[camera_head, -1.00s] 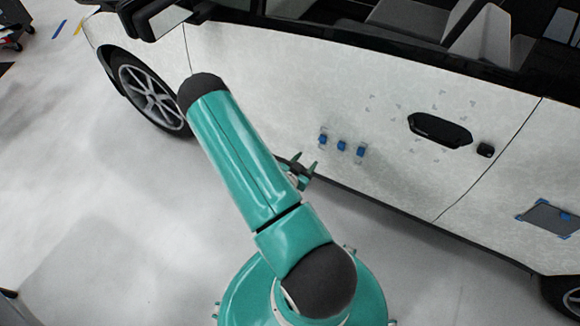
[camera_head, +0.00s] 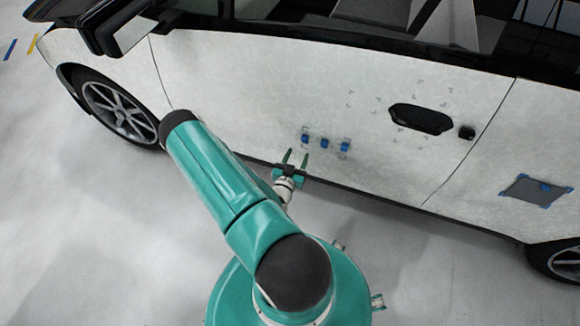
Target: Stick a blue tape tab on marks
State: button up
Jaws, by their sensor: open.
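Several blue tape tabs sit in a row on the white car door: a left tab (camera_head: 305,138), a middle tab (camera_head: 324,143) and a right tab (camera_head: 344,147). Small grey marks (camera_head: 388,92) are scattered on the door around the dark handle recess (camera_head: 421,119). My gripper (camera_head: 295,156) is open, with its two green fingers pointing up toward the door just below the left tab. Nothing shows between the fingers. I cannot tell the exact gap between the fingertips and the door.
A grey patch (camera_head: 537,191) with blue corner pieces is on the rear panel at the right. The side mirror (camera_head: 118,28) juts out at the upper left. The front wheel (camera_head: 120,112) and rear wheel (camera_head: 566,262) flank the door. The pale floor (camera_head: 90,230) at the left is clear.

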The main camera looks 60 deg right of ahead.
aim_at(303, 142)
jog(key=d, duration=0.2)
jog(key=w+d, duration=0.1)
jog(key=d, duration=0.4)
jog(key=shift+w+d, duration=0.15)
jog(key=shift+d, duration=0.1)
jog(key=shift+c, duration=0.5)
grip_shut()
jog(key=shift+a, duration=0.7)
jog(key=s+a, duration=0.1)
jog(key=a, duration=0.5)
jog(key=shift+s+a, duration=0.15)
jog(key=shift+a, duration=0.2)
dwell(0.7)
